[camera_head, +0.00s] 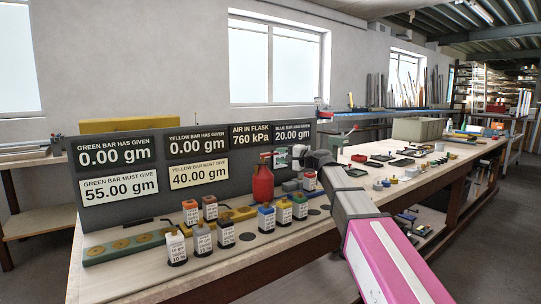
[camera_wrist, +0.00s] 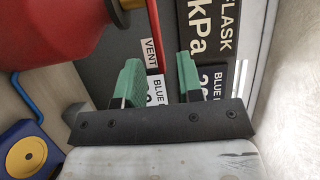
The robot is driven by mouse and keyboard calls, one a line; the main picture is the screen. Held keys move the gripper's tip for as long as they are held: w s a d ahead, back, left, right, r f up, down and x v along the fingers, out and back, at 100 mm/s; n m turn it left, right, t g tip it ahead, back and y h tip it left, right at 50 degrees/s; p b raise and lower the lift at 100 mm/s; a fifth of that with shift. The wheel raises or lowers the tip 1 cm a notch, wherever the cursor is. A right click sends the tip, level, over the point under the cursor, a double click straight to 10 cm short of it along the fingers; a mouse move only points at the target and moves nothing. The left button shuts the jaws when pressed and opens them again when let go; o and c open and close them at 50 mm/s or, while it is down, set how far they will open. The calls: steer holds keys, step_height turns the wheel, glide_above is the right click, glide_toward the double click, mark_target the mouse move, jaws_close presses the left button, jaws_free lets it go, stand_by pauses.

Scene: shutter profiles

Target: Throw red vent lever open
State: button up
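The red vent lever (camera_wrist: 154,22) shows in the wrist view as a thin red strip beside a white VENT label (camera_wrist: 151,56). My gripper (camera_wrist: 160,76) has its two green-padded fingers apart, with the red strip running down toward the gap between them. I cannot tell whether the fingers touch it. In the head view my gripper (camera_head: 289,156) is at the right part of the grey panel, just right of the red flask (camera_head: 263,184). The flask also fills the upper left of the wrist view (camera_wrist: 45,25).
The grey panel (camera_head: 130,216) carries readouts, including an air-in-flask display (camera_head: 251,136) reading 760 kPa. Several labelled bottles stand on the bench (camera_head: 250,262) before it. A green bar (camera_head: 125,247) lies at left. A blue-and-yellow piece (camera_wrist: 25,155) is at the wrist view's lower left.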

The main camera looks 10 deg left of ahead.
mark_target(276, 154)
steer(key=shift+x, duration=2.8)
jaws_close()
